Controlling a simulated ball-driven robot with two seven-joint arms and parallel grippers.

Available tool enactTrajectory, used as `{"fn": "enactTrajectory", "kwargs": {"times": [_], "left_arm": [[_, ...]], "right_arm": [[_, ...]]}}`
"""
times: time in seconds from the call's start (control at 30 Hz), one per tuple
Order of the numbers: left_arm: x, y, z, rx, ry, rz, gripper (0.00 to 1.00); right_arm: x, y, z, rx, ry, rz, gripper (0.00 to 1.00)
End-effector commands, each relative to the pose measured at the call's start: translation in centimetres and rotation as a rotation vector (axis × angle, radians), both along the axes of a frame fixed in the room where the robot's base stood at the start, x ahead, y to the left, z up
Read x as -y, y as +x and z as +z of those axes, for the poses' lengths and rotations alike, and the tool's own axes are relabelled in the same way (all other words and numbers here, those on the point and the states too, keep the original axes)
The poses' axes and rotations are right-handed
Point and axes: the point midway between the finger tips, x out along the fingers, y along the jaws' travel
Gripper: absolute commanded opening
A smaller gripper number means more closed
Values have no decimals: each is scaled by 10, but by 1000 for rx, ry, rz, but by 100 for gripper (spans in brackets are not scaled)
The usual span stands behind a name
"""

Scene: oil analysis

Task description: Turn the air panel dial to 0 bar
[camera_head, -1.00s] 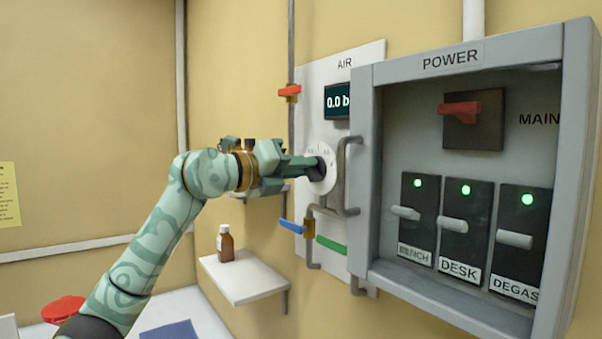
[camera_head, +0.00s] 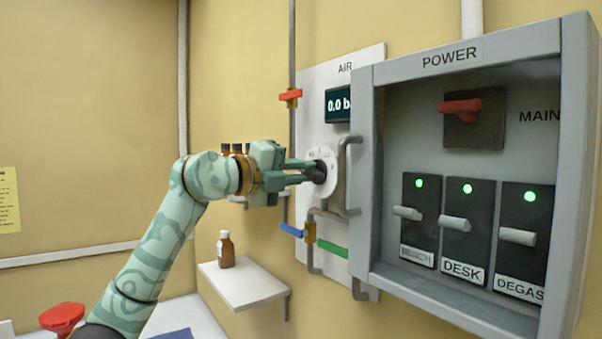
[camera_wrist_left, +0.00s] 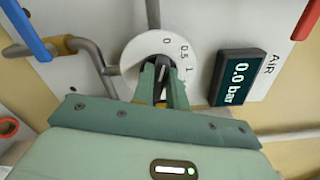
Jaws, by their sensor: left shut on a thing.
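The air panel (camera_head: 311,90) is a white board on the wall with a dark display (camera_head: 337,103) above a white round dial (camera_head: 328,157) with a black knob (camera_head: 318,171). The display also shows in the left wrist view (camera_wrist_left: 238,78) and reads 0.0 bar. My left gripper (camera_head: 313,172) points at the panel, its two fingers shut on the black knob. In the left wrist view the fingers (camera_wrist_left: 163,84) are around the knob, and the dial scale (camera_wrist_left: 150,46) shows 0, 0.5 and 1. The fingers hide part of the knob. My right gripper is not in view.
A grey power cabinet (camera_head: 470,50) with a red main switch (camera_head: 460,106) and several lit breakers juts out close right of the dial. A brown bottle (camera_head: 226,252) stands on a shelf (camera_head: 243,284) below.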

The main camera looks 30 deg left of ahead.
Motion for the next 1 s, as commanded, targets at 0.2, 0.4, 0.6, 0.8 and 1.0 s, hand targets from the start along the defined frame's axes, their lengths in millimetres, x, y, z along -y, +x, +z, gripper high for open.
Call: {"fn": "enactTrajectory", "kwargs": {"times": [0.2,0.4,0.6,0.8,1.0], "left_arm": [[-2,0,3,8,0,6,0],[-2,0,2,6,1,4,36],[-1,0,1,3,1,2,36],[-7,-12,-1,3,2,4,36],[-25,-56,-5,5,5,8,36]], "right_arm": [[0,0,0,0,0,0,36],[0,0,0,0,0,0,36],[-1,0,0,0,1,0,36],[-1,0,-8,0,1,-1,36],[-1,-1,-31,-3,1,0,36]]}}
